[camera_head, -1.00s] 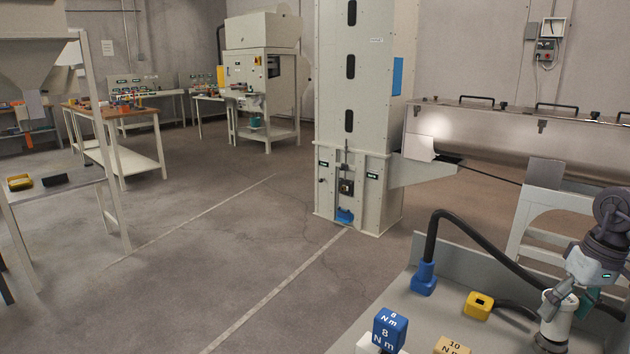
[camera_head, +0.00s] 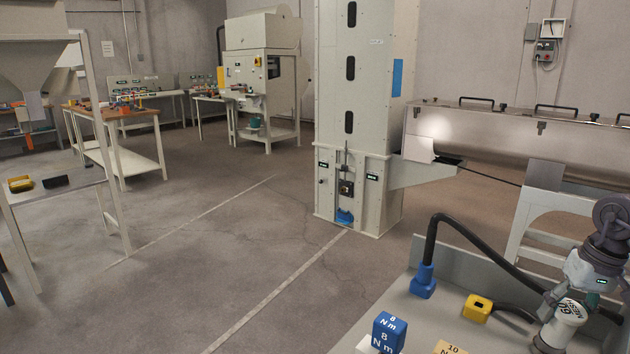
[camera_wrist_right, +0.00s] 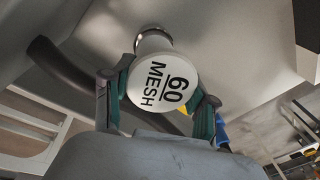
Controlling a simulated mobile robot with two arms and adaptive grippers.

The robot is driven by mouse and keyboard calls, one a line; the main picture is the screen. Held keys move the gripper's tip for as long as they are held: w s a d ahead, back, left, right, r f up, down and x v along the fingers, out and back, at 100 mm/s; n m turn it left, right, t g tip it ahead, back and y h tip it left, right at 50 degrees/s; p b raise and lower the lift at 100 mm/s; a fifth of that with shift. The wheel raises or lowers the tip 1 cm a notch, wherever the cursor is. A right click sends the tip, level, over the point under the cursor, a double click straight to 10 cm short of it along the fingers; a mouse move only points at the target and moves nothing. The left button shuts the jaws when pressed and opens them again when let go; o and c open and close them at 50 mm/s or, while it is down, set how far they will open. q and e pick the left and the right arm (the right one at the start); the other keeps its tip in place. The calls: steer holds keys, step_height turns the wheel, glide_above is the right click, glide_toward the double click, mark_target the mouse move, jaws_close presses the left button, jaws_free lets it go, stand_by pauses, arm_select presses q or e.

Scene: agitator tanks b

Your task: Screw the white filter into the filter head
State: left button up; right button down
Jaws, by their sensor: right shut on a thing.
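The white filter (camera_head: 571,311) is a white cylinder at the lower right in the head view. Its round end, lettered "60 MESH", is tilted toward the camera. In the right wrist view the same filter (camera_wrist_right: 160,83) sits between the green fingers of my right gripper (camera_wrist_right: 163,98), which is shut on it. My right gripper also shows in the head view (camera_head: 590,293). Behind the filter's lettered end is a narrower white part with a dark metal ring (camera_wrist_right: 152,31). I cannot tell the filter head apart there, nor whether the filter touches it. My left gripper is not in view.
A grey bench (camera_head: 400,305) holds a blue block marked 8 Nm (camera_head: 388,332), a tan 10 Nm block (camera_head: 450,348) and a yellow connector (camera_head: 478,307). A black hose (camera_head: 480,243) arches from a blue fitting (camera_head: 423,281) toward the filter. The bench middle is partly clear.

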steer(key=m+p, duration=0.1)
steer(key=m, duration=0.2)
steer(key=m+h+p, duration=0.1)
steer(key=m, duration=0.3)
steer(key=shift+s+a+f+m, duration=0.1)
steer(key=shift+f+m, duration=0.1)
steer(key=shift+m, duration=0.1)
steer(key=shift+m+p, duration=0.35)
steer(key=shift+m, duration=0.05)
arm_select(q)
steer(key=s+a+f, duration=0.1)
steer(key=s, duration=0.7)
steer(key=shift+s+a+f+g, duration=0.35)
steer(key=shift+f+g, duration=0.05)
arm_select(e)
steer(key=shift+f, duration=0.1)
